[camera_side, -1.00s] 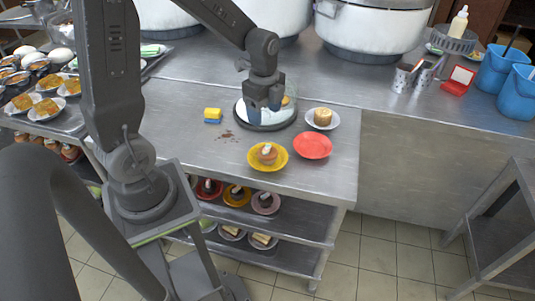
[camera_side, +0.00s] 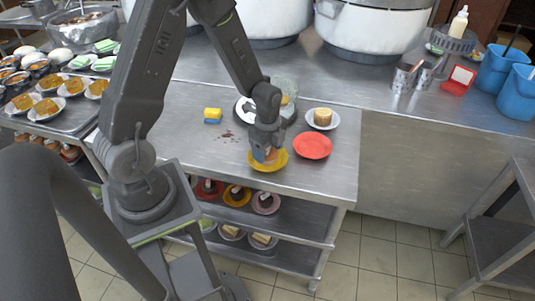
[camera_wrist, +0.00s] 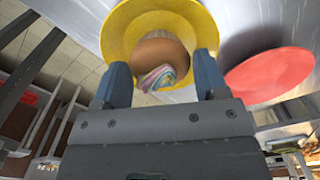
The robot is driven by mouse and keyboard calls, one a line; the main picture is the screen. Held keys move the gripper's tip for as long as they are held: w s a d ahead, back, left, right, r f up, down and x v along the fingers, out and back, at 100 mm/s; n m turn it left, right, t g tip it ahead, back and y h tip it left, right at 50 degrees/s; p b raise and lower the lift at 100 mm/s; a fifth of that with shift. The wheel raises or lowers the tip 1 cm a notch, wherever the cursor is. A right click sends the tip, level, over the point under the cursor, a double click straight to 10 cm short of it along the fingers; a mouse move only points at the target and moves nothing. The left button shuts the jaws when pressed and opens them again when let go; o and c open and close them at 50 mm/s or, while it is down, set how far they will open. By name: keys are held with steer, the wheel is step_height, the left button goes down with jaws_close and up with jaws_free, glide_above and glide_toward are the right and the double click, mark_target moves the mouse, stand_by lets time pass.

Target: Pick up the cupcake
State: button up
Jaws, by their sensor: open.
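The cupcake (camera_wrist: 160,57) sits on a yellow plate (camera_side: 281,165), with a brown base and a pale swirled, multicoloured top in the wrist view. The yellow plate also shows in the wrist view (camera_wrist: 122,30). My gripper (camera_side: 268,150) is low over the plate in the side view and hides most of the cupcake. In the wrist view my gripper (camera_wrist: 160,84) is open, with one finger on either side of the cupcake. I cannot tell whether the fingers touch it.
An empty red plate (camera_side: 313,146) lies just right of the yellow plate. A white plate with a cake (camera_side: 322,118) stands behind it. A yellow and blue sponge (camera_side: 212,115) and brown crumbs lie to the left. A glass cover (camera_side: 285,88) stands behind my gripper.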

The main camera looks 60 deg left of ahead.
steer(key=shift+f, duration=0.65)
steer(key=shift+c, duration=0.4)
steer(key=c, duration=0.4)
steer(key=shift+c, duration=0.2)
